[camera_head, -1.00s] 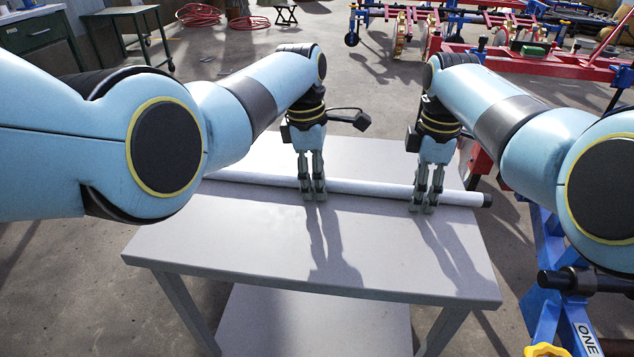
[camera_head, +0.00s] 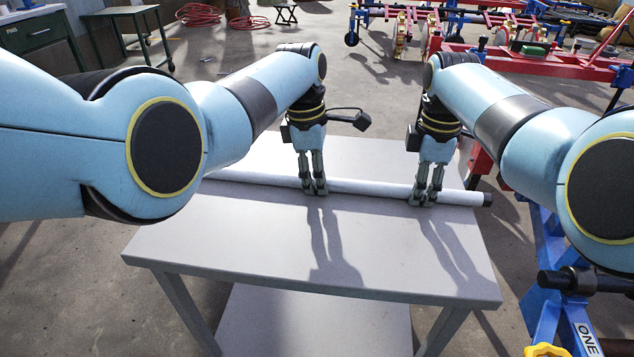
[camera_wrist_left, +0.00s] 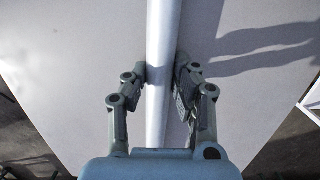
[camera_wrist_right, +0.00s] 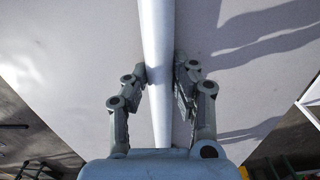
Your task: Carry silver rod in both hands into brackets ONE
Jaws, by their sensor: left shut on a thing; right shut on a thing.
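The silver rod (camera_head: 375,188) lies across the grey table, with a dark cap at its right end. My left gripper (camera_head: 315,190) is shut on the rod left of its middle. My right gripper (camera_head: 422,200) is shut on it near the right end. The rod also runs between the fingers in the left wrist view (camera_wrist_left: 162,60) and the right wrist view (camera_wrist_right: 157,60). The rod's left end is hidden behind my left arm. A blue bracket stand marked ONE (camera_head: 583,335) is at the lower right, partly cut off by the frame.
The grey table (camera_head: 240,240) has a bare top in front of the rod. A dark bar (camera_head: 568,280) sits on the blue stand. Red and blue frames (camera_head: 520,60) stand at the back right. Open floor lies behind the table.

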